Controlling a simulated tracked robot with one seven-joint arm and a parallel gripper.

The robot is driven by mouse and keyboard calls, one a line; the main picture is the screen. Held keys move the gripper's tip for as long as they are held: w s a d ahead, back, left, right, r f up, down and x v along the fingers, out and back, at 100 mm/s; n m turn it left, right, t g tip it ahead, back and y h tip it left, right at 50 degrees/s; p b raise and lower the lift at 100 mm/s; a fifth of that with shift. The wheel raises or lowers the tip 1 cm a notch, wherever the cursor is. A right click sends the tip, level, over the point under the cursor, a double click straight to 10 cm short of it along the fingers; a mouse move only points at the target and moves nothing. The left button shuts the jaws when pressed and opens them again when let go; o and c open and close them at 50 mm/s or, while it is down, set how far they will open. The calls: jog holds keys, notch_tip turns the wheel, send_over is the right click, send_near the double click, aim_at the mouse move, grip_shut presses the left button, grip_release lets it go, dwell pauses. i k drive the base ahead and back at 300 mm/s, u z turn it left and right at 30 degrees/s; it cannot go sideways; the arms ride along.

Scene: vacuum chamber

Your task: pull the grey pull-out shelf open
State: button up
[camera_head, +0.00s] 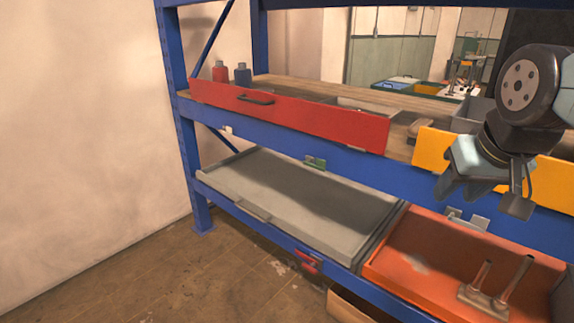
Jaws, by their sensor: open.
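The grey pull-out shelf (310,197) is a shallow tray on the lower level of a blue rack. Its front edge lies about along the rack's lower blue beam. A small grey handle (252,211) sits on its front edge, left of the middle. My gripper (482,204) hangs at the right of the view, in front of the yellow drawer. It is up and to the right of the grey shelf, well apart from its handle. Its fingers point down and are apart, with nothing seen between them.
A red drawer (300,117) with a black handle and a yellow drawer (432,150) are on the upper level. An orange tray (405,262) holding metal parts (492,286) is right of the grey shelf. The floor (170,275) before the rack's left part is clear.

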aim_at(335, 215)
jog(key=u, duration=0.05)
jog(key=k, duration=0.65)
jog(key=i, duration=1.3)
jog(key=u, duration=0.7)
jog(key=i, duration=0.55)
jog(key=z, duration=0.05)
